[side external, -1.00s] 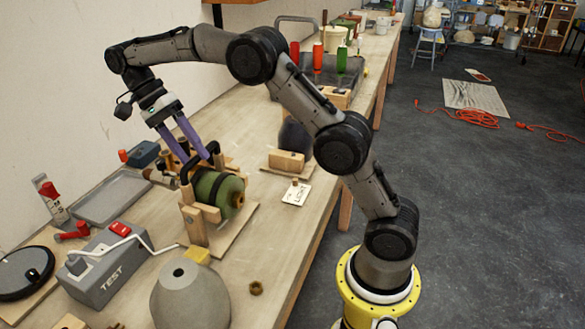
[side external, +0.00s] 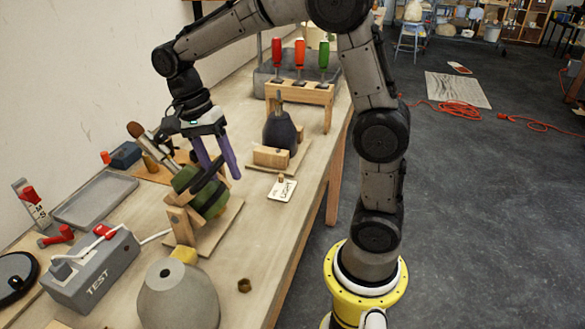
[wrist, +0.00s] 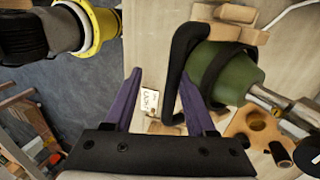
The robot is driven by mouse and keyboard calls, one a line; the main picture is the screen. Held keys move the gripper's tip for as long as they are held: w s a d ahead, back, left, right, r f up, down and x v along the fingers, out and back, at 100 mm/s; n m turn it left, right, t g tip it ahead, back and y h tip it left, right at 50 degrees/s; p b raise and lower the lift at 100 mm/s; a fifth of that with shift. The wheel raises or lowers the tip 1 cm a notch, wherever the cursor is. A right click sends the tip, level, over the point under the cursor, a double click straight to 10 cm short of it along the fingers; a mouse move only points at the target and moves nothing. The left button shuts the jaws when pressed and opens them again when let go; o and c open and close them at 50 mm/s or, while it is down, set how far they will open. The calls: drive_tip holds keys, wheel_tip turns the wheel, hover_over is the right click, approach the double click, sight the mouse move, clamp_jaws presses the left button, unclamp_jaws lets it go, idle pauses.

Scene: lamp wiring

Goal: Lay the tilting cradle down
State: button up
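The tilting cradle holds a green rounded body (side external: 213,207) on a wooden base (side external: 222,222), with wooden blocks (side external: 180,225) at its near side. The body is tilted, and a metal stem (side external: 155,150) points up and left from it. A black handle (wrist: 173,85) stands out from the body. My gripper (side external: 220,172) is above the cradle with its two purple fingers apart. In the wrist view the handle lies between the fingers (wrist: 160,74), close to the right one; I cannot tell whether they touch. The fingers partly cover the body in the side view.
A grey TEST box (side external: 92,270) and a grey cone-shaped shade (side external: 178,300) stand in front. A LIGHT card (side external: 282,190) and a dark bulb-shaped piece (side external: 279,130) are to the right. A grey tray (side external: 95,200) lies left. The table's right edge is near.

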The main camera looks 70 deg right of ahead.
drive_tip(key=shift+s+f+t, duration=1.55)
drive_tip(key=shift+f+t, duration=0.4)
drive_tip(key=shift+t, duration=0.65)
wheel_tip(320, 180, up, 14)
drive_tip(key=s, duration=0.2)
drive_tip(key=s+f+n+t, duration=0.3)
drive_tip(key=s+f+n, duration=0.3)
drive_tip(key=s+n, duration=0.4)
drive_tip(key=a+n, duration=0.1)
drive_tip(key=n, duration=0.3)
drive_tip(key=shift+f, duration=0.3)
